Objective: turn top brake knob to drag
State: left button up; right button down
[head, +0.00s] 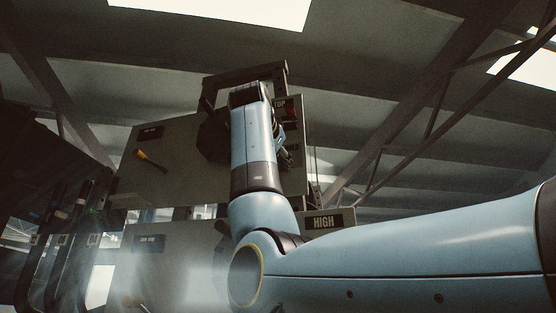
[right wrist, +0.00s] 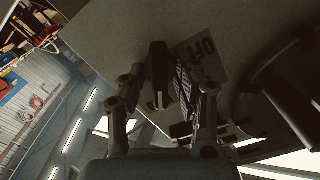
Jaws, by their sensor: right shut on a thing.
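My right gripper (right wrist: 171,72) is up at a grey panel, its two dark finger pads close together in front of the panel face. It is shut on what seems to be the top brake knob, which is mostly hidden between the pads and in shadow. An OFF label (right wrist: 203,48) shows on the panel just right of the fingers. In the head view my right gripper (head: 284,154) shows only partly, behind my wrist, beside a panel with a TOP label (head: 279,103). The knob's setting cannot be read. My left gripper is not in view.
A red part (head: 291,110) sits next to the TOP label. A HIGH sign (head: 324,222) is lower right. A yellow-handled lever (head: 151,160) is on the left panel. A dark curved part (right wrist: 285,95) stands close on the right in the wrist view.

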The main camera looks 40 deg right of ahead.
jog(key=n, duration=0.5)
jog(key=shift+a+n, duration=0.1)
jog(key=shift+n, duration=0.3)
jog(key=n+b, duration=0.1)
jog(key=n, duration=0.4)
jog(key=shift+w+a+n, duration=0.1)
jog(key=shift+w+n, duration=0.05)
jog(key=shift+n, duration=0.25)
jog(key=c, duration=1.3)
grip_release()
jog(key=shift+a, duration=0.1)
jog(key=v, duration=1.2)
